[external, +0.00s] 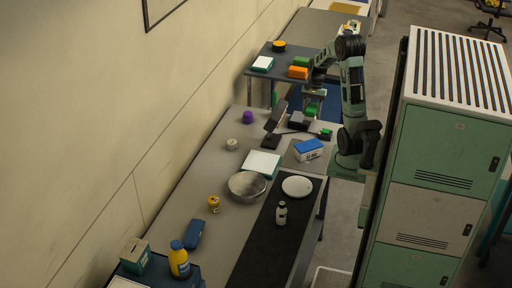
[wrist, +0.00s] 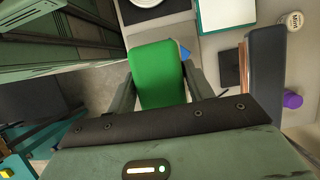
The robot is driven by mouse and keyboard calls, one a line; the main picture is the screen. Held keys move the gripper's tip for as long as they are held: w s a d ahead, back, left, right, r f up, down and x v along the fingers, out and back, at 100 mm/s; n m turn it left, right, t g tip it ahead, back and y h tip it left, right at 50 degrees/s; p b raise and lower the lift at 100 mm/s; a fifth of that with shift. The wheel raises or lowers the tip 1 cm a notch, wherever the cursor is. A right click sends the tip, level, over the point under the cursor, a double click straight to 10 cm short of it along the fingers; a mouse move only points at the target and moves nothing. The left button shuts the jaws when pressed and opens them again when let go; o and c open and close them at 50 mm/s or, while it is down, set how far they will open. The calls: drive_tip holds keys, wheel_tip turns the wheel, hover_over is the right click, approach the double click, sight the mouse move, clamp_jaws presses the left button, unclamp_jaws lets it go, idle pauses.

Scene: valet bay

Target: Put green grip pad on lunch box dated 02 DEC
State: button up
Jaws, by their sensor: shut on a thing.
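My gripper (wrist: 160,90) is shut on the green grip pad (wrist: 158,72), which fills the space between its fingers in the wrist view. In the external view my gripper (external: 312,100) hangs over the far end of the long table, with the green pad (external: 311,109) small below it. A blue-topped white box (external: 308,150), possibly a lunch box, stands on a grey mat nearer the camera. A bit of blue (wrist: 185,52) shows beside the pad in the wrist view, mostly hidden. No date is readable.
A monitor-like stand (external: 276,118), a white-topped teal book-like item (external: 261,164), a metal bowl (external: 247,185), a white plate (external: 297,186) and a purple item (external: 247,117) stand on the table. Orange (external: 298,72) and green (external: 301,61) blocks lie behind. A green locker (external: 440,150) stands right.

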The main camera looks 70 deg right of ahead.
drive_tip(key=p, duration=0.2)
approach(308, 147)
drive_tip(key=x, duration=0.5)
drive_tip(key=shift+f, duration=0.25)
drive_tip(key=shift+f, duration=0.1)
drive_tip(key=shift+f, duration=0.1)
drive_tip(key=o, duration=1)
drive_tip(key=shift+c, duration=0.2)
